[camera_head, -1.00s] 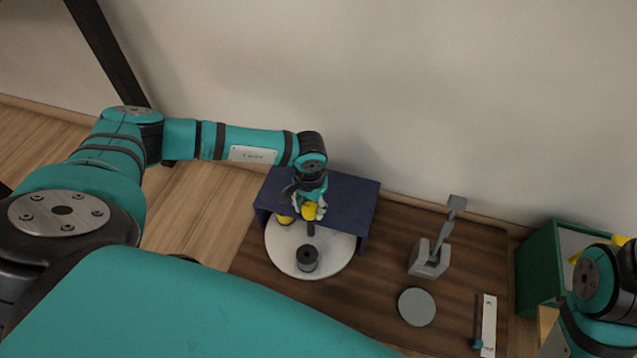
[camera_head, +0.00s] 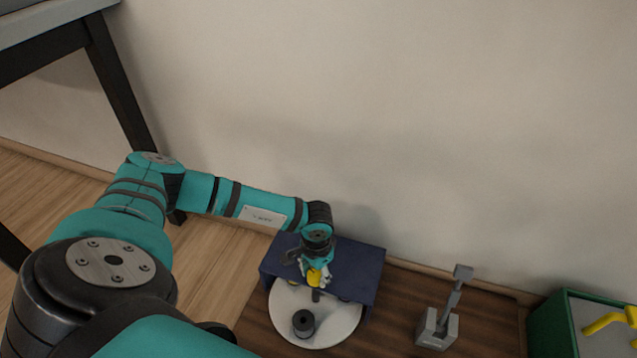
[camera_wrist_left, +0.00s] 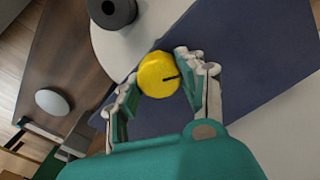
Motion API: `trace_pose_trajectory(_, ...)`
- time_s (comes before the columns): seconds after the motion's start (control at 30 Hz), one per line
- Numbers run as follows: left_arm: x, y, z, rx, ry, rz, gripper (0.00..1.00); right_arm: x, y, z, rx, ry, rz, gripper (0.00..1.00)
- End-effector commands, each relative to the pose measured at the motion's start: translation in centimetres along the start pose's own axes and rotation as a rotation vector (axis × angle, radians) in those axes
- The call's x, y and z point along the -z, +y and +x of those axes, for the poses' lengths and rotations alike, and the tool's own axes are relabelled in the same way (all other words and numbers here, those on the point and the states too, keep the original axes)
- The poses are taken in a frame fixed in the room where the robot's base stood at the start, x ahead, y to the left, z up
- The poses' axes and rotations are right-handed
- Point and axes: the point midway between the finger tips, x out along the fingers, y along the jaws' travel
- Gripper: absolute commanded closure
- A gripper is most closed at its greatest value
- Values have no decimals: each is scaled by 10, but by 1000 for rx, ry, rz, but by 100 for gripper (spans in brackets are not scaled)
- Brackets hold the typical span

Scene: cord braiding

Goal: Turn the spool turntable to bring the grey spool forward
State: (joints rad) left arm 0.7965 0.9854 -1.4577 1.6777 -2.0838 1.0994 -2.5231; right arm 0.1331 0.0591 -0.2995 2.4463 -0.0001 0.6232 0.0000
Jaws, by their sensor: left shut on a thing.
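The spool turntable is a white disc (camera_head: 335,328), partly under a dark blue cover (camera_head: 358,262). A dark grey spool (camera_head: 303,322) stands upright on its front part, slightly left of the middle. It also shows at the top of the left wrist view (camera_wrist_left: 112,10). A yellow knob (camera_head: 315,277) sits above a dark post over the disc. My left gripper (camera_head: 316,276) is shut on this knob, with a finger on either side of it in the left wrist view (camera_wrist_left: 158,75). The back of the disc is hidden by the cover and my gripper. My right gripper is out of view.
The turntable stands on a dark wooden surface (camera_head: 390,318) close to the wall. The wood between cover and bracket is clear.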

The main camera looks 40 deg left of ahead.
Motion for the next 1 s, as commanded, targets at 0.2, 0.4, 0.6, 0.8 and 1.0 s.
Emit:
trace_pose_trajectory(0.2,0,0,0,0,0,0,100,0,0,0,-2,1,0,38)
trace_pose_trajectory(0.4,0,0,0,0,0,0,37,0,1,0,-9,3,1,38)
trace_pose_trajectory(0.6,0,0,0,0,0,-1,37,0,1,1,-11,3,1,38)
trace_pose_trajectory(0.8,1,0,-11,0,2,-1,37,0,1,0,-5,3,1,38)
trace_pose_trajectory(1.0,1,0,-50,0,5,-1,37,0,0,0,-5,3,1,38)
